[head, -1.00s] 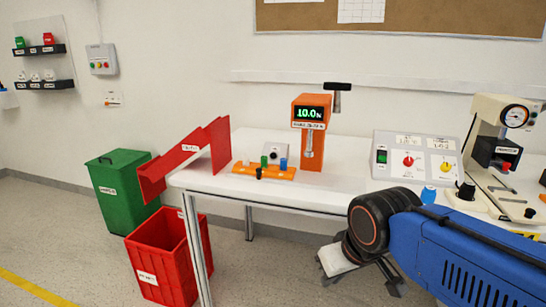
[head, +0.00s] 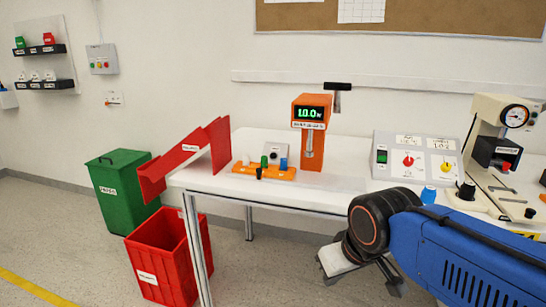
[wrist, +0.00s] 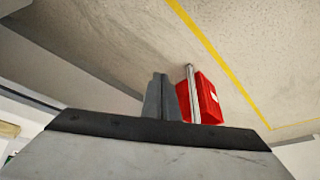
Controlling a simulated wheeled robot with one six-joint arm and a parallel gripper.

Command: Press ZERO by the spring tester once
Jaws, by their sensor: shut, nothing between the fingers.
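The orange spring tester (head: 311,140) stands upright on the white table, its green display reading about 10.0. At its left front is an orange base (head: 262,172) carrying small white, green, black and blue knob-like parts and a small pale box with a dark round spot (head: 274,155). Labels near the tester are too small to read, so I cannot tell which part is ZERO. My gripper, at the lower middle of the head view, is partly hidden by my arm, low by the table's front edge and apart from the tester. In the wrist view my gripper's fingers (wrist: 161,88) are together and empty.
A control panel (head: 420,157) and a cream press with a dial (head: 500,125) stand to the right. A red chute (head: 190,155) is at the table's left end, above a red bin (head: 165,265). A green bin (head: 122,190) stands behind. The tabletop before the tester is clear.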

